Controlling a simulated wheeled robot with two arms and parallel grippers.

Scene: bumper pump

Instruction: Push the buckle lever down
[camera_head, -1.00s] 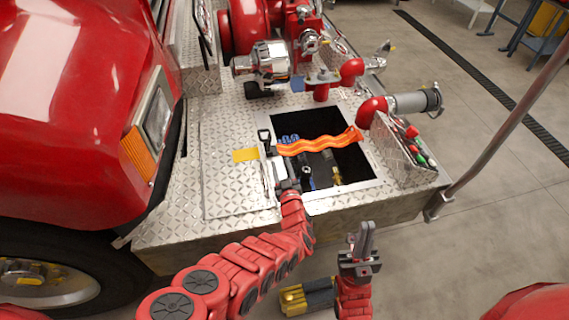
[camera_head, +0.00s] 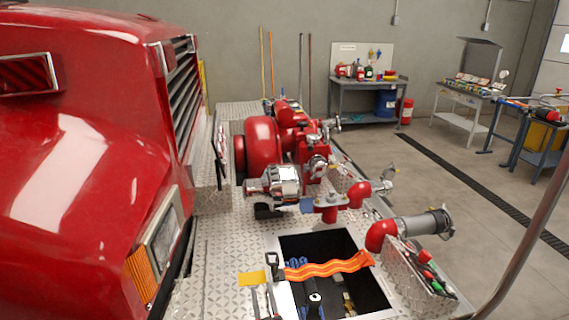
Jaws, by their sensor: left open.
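A black buckle lever (camera_head: 272,262) with a loop-shaped handle stands at the left end of an orange strap (camera_head: 330,267). The strap lies across a dark open compartment (camera_head: 372,292) in the tread-plate bumper. My left gripper (camera_head: 263,300) is at the bottom edge of the view, just below the lever, with its two fingers apart and nothing visible between them. Most of my left arm is cut off by the frame. I cannot tell whether a finger touches the lever.
A yellow tag (camera_head: 252,278) lies left of the lever. Blue hoses and other fittings sit in the compartment.

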